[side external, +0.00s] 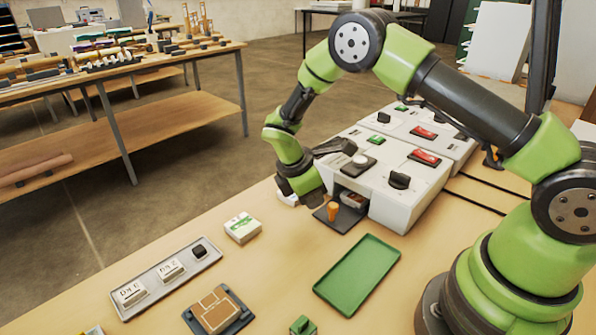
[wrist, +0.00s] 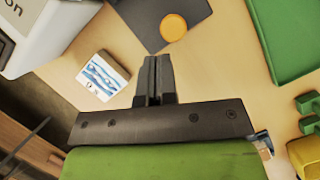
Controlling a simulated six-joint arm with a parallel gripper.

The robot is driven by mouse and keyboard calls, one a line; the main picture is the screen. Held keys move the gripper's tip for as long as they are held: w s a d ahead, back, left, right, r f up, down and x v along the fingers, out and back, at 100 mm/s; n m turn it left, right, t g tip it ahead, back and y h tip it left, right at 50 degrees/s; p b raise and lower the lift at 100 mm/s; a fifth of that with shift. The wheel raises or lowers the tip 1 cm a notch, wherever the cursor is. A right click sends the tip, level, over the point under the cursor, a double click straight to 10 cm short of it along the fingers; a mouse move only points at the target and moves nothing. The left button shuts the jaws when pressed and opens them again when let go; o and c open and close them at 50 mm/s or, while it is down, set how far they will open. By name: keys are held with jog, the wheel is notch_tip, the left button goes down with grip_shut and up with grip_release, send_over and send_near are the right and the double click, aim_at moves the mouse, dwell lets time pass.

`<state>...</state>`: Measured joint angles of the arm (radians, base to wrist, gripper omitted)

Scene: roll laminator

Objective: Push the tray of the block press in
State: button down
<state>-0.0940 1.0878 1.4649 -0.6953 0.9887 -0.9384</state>
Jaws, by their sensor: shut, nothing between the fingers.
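The block press (side external: 395,195) is a white machine on the bench; it also shows at the upper left of the wrist view (wrist: 45,30). Its dark flat tray (side external: 346,221) sticks out from an opening low in its front. An upright orange knob (side external: 332,211) stands on the tray. In the wrist view the tray (wrist: 150,14) and the round orange knob top (wrist: 173,27) lie just beyond my fingertips. My gripper (wrist: 153,62) is shut and empty, pointing down beside the tray. In the side view its fingertips are hard to make out, and contact with the tray cannot be told.
A green tray (side external: 358,274) lies in front of the press. A white-and-green box (side external: 243,228), a grey holder with labelled blocks (side external: 168,279) and a dark tray with brown pieces (side external: 218,311) lie leftward. A small patterned white block (wrist: 103,75) sits near my gripper.

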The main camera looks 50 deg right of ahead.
jog(key=w+a+r, duration=0.2)
jog(key=a+r, duration=0.6)
jog(key=r, duration=0.1)
jog(key=x, duration=1)
jog(key=shift+s+d+f, duration=0.1)
jog(key=shift+s+d, duration=0.1)
jog(key=shift+d, duration=0.1)
jog(key=shift+s+d+r, duration=0.1)
jog(key=shift+s+d, duration=0.15)
jog(key=shift+d, duration=0.3)
jog(key=shift+s+d+r, duration=0.1)
jog(key=shift+s+d, duration=0.15)
jog(key=shift+d, duration=0.35)
jog(key=shift+s+d, duration=0.3)
jog(key=shift+d, duration=0.3)
